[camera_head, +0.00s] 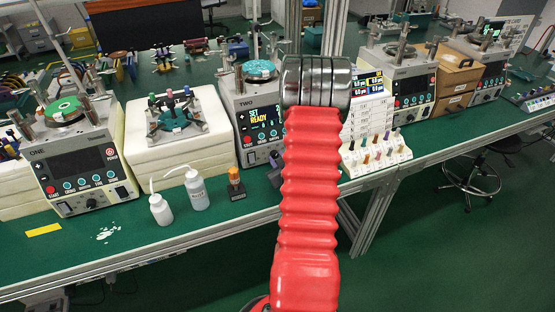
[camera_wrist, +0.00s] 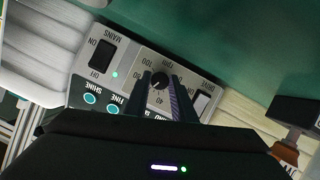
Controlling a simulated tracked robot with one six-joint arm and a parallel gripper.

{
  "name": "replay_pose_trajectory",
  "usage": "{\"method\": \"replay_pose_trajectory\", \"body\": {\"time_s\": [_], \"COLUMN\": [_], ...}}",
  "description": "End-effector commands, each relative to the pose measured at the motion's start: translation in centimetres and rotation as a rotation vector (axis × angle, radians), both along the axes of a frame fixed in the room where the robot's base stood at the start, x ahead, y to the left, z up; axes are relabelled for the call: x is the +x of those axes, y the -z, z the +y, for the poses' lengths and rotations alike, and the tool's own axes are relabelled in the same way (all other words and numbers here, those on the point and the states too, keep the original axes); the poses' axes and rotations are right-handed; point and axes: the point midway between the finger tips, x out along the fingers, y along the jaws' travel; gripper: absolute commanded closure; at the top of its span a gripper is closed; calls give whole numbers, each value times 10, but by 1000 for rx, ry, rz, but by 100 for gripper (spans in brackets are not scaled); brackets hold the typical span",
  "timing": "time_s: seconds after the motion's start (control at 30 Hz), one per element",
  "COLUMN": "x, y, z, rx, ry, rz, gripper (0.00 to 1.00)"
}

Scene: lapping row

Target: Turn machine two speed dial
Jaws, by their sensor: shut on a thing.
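Machine two (camera_head: 238,108) stands on the green bench in the head view, its screen lit with yellow text that includes READY. In the wrist view its lower panel appears upside down, with the black speed dial (camera_wrist: 159,79) among rpm markings that include 40 and 100. My gripper (camera_wrist: 161,86) has one finger on each side of the dial and is shut on it. The dial's lower edge and part of its scale are hidden by the fingers. In the head view my red arm covers the dial area and most of the gripper.
The mains switch (camera_wrist: 102,55) and drive switch (camera_wrist: 201,103) flank the dial. Round buttons (camera_wrist: 112,107) lie close to my gripper. On the bench, two white bottles (camera_head: 196,190) and an orange-topped vial (camera_head: 235,180) stand left of my arm. Machine one (camera_head: 80,160) is farther left.

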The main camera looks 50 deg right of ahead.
Motion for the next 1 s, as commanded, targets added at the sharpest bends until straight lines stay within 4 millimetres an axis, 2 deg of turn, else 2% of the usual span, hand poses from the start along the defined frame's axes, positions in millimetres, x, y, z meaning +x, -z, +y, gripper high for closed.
{"method": "replay_pose_trajectory", "body": {"time_s": [0.2, 0.23, 0.47, 0.77, 1.0], "x": [1, 1, 1, 0, -5], "y": [1, 1, 1, 0, -8], "z": [2, 2, 1, 2, 13], "rx": [1, 1, 2, 2, 1], "ry": [-6, -6, -3, -2, -5], "rz": [2, 2, 0, 0, 0], "gripper": [99, 76, 59, 59, 59]}}
